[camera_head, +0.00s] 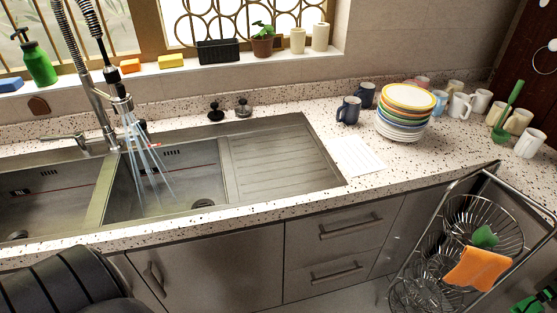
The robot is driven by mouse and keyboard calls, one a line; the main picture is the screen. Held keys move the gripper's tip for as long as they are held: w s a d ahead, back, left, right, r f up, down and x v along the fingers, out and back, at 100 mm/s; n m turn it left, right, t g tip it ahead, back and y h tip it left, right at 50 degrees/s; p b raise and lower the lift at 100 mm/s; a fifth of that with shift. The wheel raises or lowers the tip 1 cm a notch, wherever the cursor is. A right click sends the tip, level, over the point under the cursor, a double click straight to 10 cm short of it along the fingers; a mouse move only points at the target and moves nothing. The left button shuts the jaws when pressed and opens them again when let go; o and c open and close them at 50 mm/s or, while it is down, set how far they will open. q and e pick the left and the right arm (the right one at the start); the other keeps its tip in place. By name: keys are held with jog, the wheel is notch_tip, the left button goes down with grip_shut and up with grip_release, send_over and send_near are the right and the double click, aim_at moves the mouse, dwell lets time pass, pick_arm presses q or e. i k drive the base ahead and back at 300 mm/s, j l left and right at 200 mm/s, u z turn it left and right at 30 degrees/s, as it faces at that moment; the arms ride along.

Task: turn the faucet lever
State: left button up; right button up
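The faucet (103,118) stands behind the double sink, with a tall spring hose and a spray head (121,104). Streams of water (145,165) fall from the spray head into the right basin. The faucet lever (64,138) is a slim metal handle reaching left from the faucet's foot, low above the sink's back rim. Neither gripper shows in the head view. A dark ribbed part of my own arm (60,285) fills the lower left corner, and nothing of mine touches the faucet or lever.
The sink has a left basin (45,200), a right basin (205,165) and a ribbed drainboard (275,155). A stack of plates (403,125) and several mugs stand on the right counter. A wire rack (480,225) with an orange cloth (477,268) stands front right.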

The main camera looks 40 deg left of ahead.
aim_at(80, 135)
jog(key=u, duration=2.45)
